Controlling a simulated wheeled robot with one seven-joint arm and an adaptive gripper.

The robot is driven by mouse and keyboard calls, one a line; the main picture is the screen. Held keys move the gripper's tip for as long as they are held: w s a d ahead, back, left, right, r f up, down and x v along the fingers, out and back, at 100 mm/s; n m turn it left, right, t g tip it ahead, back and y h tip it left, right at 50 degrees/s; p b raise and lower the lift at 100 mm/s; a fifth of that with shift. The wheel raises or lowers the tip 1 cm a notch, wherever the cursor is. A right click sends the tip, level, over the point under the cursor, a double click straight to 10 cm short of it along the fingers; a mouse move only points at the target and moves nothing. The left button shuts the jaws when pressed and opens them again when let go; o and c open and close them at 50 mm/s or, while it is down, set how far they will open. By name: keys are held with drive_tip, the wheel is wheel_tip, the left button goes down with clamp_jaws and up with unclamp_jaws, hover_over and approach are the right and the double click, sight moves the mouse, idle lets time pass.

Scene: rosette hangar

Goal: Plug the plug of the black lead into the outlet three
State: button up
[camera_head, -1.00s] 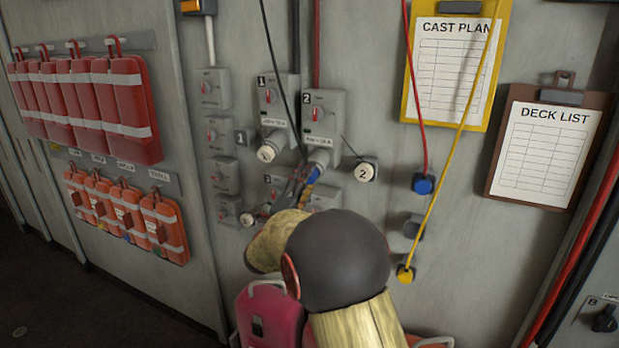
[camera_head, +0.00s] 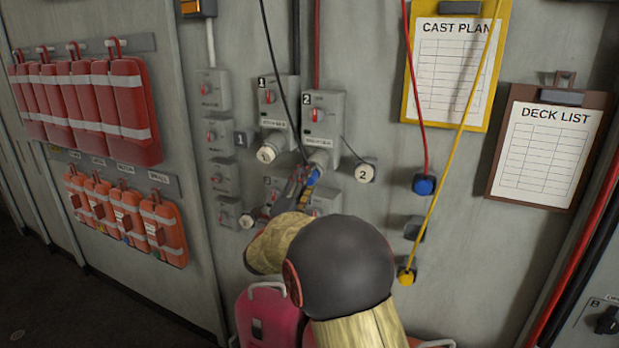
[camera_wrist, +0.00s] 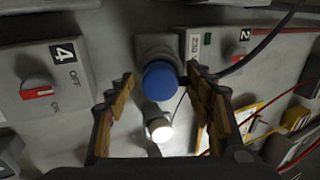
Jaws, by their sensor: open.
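A blue round plug end (camera_wrist: 160,80) sits at the mouth of a grey socket below box 2. It also shows in the head view (camera_head: 314,177). The black lead (camera_head: 277,65) hangs from above to this spot; where it joins the plug is hidden. My gripper (camera_wrist: 158,84) is open, its fingers on either side of the blue end with small gaps. It also shows in the head view (camera_head: 302,187).
Box 1 (camera_head: 271,105) has a capped socket. Cap 2 (camera_head: 365,173) hangs right of box 2 (camera_head: 322,117). Box 4 (camera_wrist: 45,85) is beside the gripper. A red lead with a blue plug (camera_head: 424,184) and a yellow lead with a yellow plug (camera_head: 406,275) hang at right.

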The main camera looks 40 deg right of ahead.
drive_tip(key=shift+b, duration=0.55)
drive_tip(key=c, duration=0.3)
clamp_jaws()
idle(0.4)
drive_tip(key=shift+a+f, duration=0.1)
drive_tip(key=shift+f, duration=0.1)
drive_tip(key=shift+b+v, duration=2.65)
drive_tip(key=shift+v, duration=0.25)
drive_tip(key=shift+s+r, duration=0.1)
drive_tip(key=shift+r, duration=0.05)
